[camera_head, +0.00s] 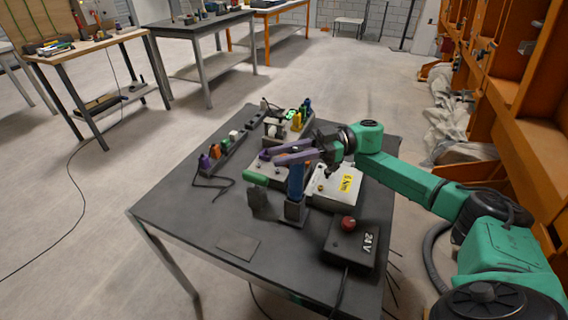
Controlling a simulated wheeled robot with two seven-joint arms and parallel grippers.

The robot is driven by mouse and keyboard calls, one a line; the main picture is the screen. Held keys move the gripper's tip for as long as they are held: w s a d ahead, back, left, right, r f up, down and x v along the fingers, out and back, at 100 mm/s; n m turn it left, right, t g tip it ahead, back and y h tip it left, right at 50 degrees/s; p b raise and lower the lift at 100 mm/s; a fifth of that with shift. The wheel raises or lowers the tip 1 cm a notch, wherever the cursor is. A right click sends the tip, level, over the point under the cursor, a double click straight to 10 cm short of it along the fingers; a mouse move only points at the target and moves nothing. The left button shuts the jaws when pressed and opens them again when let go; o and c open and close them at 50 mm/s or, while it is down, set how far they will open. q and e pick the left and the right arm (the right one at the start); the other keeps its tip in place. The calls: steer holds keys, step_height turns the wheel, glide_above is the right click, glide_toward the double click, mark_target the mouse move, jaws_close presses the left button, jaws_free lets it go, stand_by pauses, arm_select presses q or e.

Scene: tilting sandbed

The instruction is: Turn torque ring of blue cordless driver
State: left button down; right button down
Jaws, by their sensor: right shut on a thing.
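The blue cordless driver (297,183) stands upright in a black holder (293,213) on the dark table. My right gripper (283,155) reaches in from the right, with its purple fingers level and pointing left across the driver's upper end. It is shut on the upper part of the driver. The fingers cover that end, so the torque ring cannot be made out clearly. My left gripper is not in view.
The dark table (180,215) also bears a white box (325,198) with a yellow label, a black 24V box (339,256) with a red button, a green cylinder (255,177) and a rack of small coloured items (216,154). The table's left front is mostly clear.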

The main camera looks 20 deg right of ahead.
steer(key=n+g+b, duration=0.2)
steer(key=g+b, duration=0.1)
steer(key=s+n+g+h+b, duration=0.1)
steer(key=n+g+b, duration=0.1)
steer(key=g+b, duration=0.1)
steer(key=n+g+b, duration=0.2)
steer(key=g+b, duration=0.1)
steer(key=shift+s+d+h, duration=0.1)
steer(key=shift+s+h, duration=0.15)
steer(key=shift+h, duration=0.05)
steer(key=c, duration=0.6)
jaws_free()
